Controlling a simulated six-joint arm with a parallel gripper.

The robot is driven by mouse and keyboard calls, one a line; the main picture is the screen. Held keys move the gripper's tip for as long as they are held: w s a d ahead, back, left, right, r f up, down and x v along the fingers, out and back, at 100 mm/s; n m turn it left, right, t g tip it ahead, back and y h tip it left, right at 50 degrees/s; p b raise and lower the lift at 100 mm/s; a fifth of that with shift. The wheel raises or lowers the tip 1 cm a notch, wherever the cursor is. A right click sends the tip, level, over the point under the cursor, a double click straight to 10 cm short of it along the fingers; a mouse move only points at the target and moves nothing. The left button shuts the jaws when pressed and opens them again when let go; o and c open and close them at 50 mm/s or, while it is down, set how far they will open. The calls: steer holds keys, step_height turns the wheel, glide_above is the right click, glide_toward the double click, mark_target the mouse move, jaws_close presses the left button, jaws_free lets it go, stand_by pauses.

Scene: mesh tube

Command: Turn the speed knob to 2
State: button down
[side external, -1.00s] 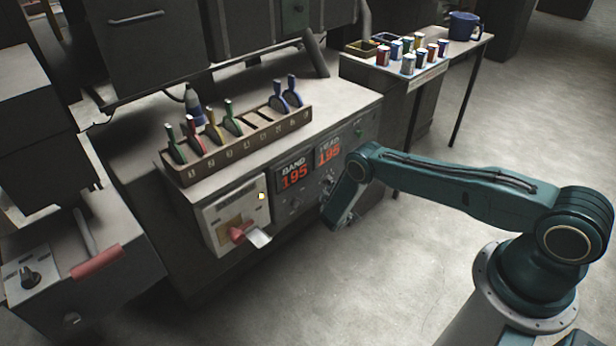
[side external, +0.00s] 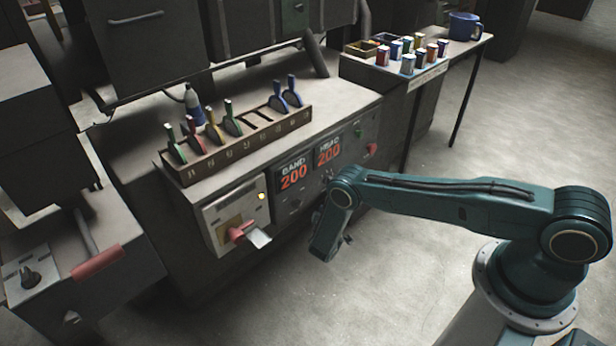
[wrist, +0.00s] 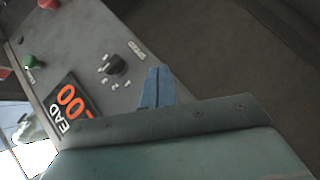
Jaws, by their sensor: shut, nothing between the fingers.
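A black knob (wrist: 117,66) with pale marks around it sits on the grey control panel (wrist: 95,35) in the wrist view. A small label plate (wrist: 137,50) is beside it, its lettering too small to read, so I cannot tell whether this is the speed knob. The knob's setting is unclear. My gripper (wrist: 158,72) shows its blue-grey fingers together and empty, apart from the knob in the picture. Another dark knob (side external: 295,205) sits under the left display.
Two displays, BAND (side external: 293,177) and a right one (side external: 329,153), read 200. A green button (side external: 357,131) and red button (side external: 371,150) are at the panel's right. A red-handled lever (side external: 241,232) juts out at the left.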

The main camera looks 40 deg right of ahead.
steer(key=c, duration=2.2)
jaws_free()
steer(key=shift+s+a+f, duration=0.25)
steer(key=shift+s+a, duration=0.65)
steer(key=shift+s, duration=0.05)
steer(key=shift+s+a+f, duration=0.2)
steer(key=shift+s+a, duration=0.65)
steer(key=shift+s, duration=0.05)
steer(key=c, duration=1.4)
jaws_free()
steer(key=shift+d+f, duration=0.1)
steer(key=shift+f, duration=0.05)
steer(key=shift+c, duration=0.2)
steer(key=shift+o, duration=0.2)
steer(key=shift+s+d+f, duration=0.15)
steer(key=shift+d+f, duration=0.05)
steer(key=s+d+f+g+y, duration=0.4)
steer(key=s+f+y, duration=0.15)
steer(key=f, duration=0.25)
steer(key=d+r+m+t+y, duration=0.1)
steer(key=d+r+m+t, duration=0.1)
steer(key=r, duration=0.8)
steer(key=d+r+m+t+y, duration=0.2)
steer(key=d+r+t, duration=0.3)
steer(key=r, duration=0.5)
steer(key=shift+d+r+m, duration=0.4)
steer(key=shift+d+m, duration=0.2)
